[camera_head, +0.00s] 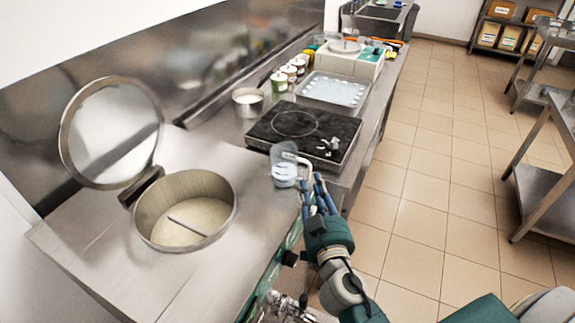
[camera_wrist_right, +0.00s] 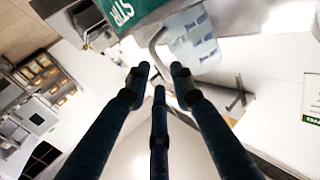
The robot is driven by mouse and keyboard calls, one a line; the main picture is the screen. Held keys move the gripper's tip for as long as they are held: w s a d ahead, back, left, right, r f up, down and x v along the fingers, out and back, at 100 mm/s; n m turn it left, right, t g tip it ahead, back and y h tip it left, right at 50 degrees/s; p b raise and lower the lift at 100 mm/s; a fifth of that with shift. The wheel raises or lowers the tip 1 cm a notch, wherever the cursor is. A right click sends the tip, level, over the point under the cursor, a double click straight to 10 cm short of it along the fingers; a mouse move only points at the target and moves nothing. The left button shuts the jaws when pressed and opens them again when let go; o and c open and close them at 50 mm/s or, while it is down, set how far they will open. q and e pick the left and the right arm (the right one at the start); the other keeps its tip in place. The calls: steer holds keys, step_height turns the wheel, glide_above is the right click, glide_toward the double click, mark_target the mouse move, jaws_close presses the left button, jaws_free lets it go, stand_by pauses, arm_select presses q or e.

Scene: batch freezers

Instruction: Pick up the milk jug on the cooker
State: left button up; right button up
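The milk jug (camera_head: 284,168) is translucent with pale blue markings and a white handle on its right side. It appears upright by the near left corner of the black cooker (camera_head: 270,128); what its base rests on is unclear. My right gripper (camera_head: 318,188) is just right of and below the handle, fingers pointing toward it. In the right wrist view the jug (camera_wrist_right: 192,38) is beyond the fingertips. The three fingers (camera_wrist_right: 160,80) are spread and empty, with the handle ahead of them. Whether any finger touches the handle is unclear. My left gripper is not in view.
A batch freezer with an open round lid (camera_head: 110,132) and a tub (camera_head: 185,208) is to the left. A small pot (camera_head: 248,102), a metal tray (camera_head: 333,90) and several jars stand behind. Steel tables (camera_head: 545,185) are at right, with open tiled floor between.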

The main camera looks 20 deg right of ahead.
mark_target(291, 168)
steer(key=p+x, duration=0.1)
steer(key=x, duration=0.3)
steer(key=shift+w+d+f+p, duration=0.15)
steer(key=shift+d+p, duration=0.05)
steer(key=shift+p, duration=0.1)
steer(key=shift+c, duration=0.8)
jaws_close()
steer(key=shift+r, duration=0.2)
